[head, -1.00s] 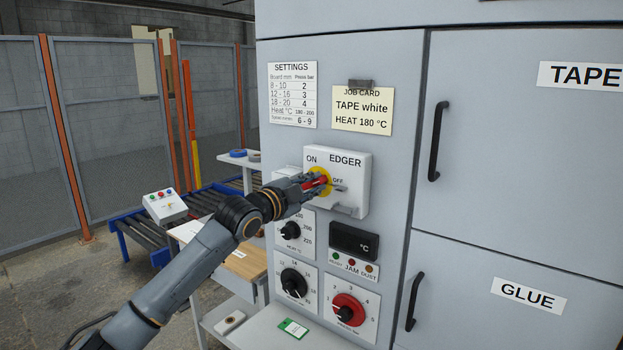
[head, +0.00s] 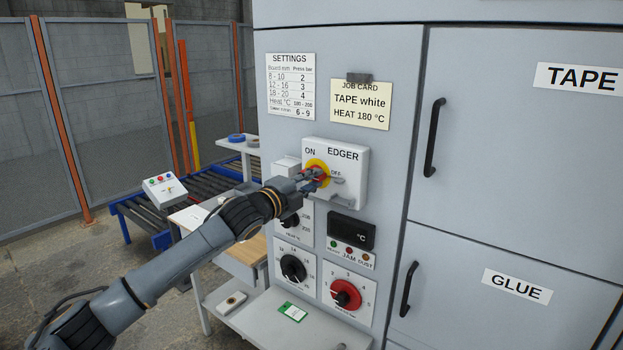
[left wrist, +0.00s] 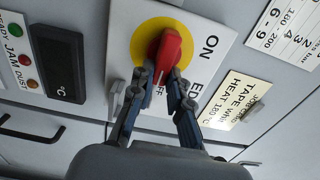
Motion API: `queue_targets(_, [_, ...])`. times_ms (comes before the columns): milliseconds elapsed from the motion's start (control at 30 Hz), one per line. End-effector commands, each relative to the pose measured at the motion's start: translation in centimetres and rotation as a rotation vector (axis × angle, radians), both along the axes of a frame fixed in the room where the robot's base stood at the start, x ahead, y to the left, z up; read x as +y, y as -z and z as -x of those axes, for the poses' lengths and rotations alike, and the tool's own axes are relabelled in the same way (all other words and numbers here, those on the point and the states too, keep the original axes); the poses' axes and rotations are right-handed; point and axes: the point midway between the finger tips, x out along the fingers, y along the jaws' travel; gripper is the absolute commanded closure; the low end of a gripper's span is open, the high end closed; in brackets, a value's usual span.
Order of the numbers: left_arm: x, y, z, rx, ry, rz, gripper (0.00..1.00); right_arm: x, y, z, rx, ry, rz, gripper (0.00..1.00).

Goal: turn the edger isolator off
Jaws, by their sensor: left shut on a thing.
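The EDGER isolator is a white box (head: 350,163) on the grey cabinet, with ON at its upper left and OFF at its right. Its red handle (left wrist: 172,48) sits on a yellow disc (left wrist: 143,42). My left gripper (head: 318,176) is shut on the red handle, which is mostly hidden by the fingers in the head view. In the left wrist view the fingers (left wrist: 166,78) close on the handle from both sides. There the handle lies toward the OFF label, which is partly covered. A grey lug (head: 338,181) shows beside the handle. My right gripper is out of view.
Below the isolator are a display (head: 351,231), a black knob (head: 293,268) and a red knob (head: 345,294). A job card (head: 361,104) and settings sheet (head: 291,86) hang above. A shelf with a green card (head: 293,312) juts out below. A roller conveyor (head: 140,222) stands left.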

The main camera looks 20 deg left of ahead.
Motion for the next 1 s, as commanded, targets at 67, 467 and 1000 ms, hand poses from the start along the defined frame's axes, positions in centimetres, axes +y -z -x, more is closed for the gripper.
queue_targets(67, [0.0,0.2,0.0,0.000,0.001,-0.005,1.00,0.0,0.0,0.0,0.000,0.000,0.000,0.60])
queue_targets(467, [0.0,0.2,0.0,0.001,0.000,-0.004,0.60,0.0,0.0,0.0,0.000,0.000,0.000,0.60])
queue_targets(1000, [1.0,0.2,2.6,0.001,0.000,-0.005,0.60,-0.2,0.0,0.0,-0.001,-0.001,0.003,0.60])
